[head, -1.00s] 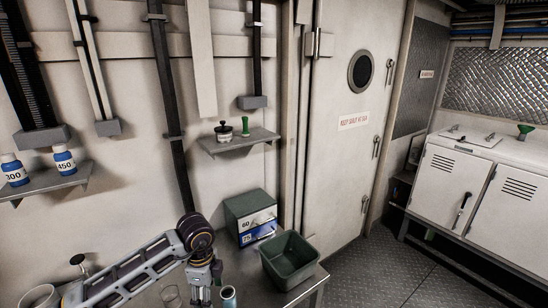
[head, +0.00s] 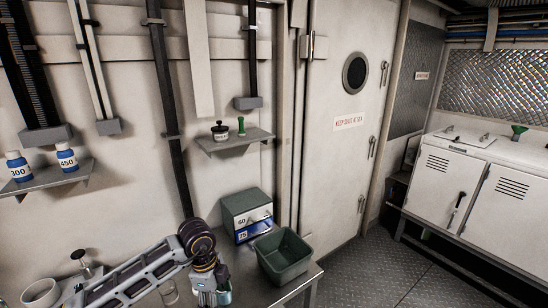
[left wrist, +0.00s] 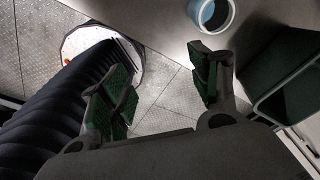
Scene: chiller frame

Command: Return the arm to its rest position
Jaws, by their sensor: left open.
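My left arm reaches in from the lower left of the head view, its elbow bent. My left gripper (head: 208,297) points down over the bench, low in the picture. In the left wrist view the gripper (left wrist: 158,82) has its two green-padded fingers spread wide, with nothing between them. Bare floor shows through the gap. A light blue open-topped cup (left wrist: 212,14) stands on the bench just beyond the right finger, apart from it. In the head view the cup (head: 225,294) is partly hidden by the gripper. My right gripper is in neither view.
Wall shelves hold blue bottles (head: 67,158) and small items. Floor at right is clear.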

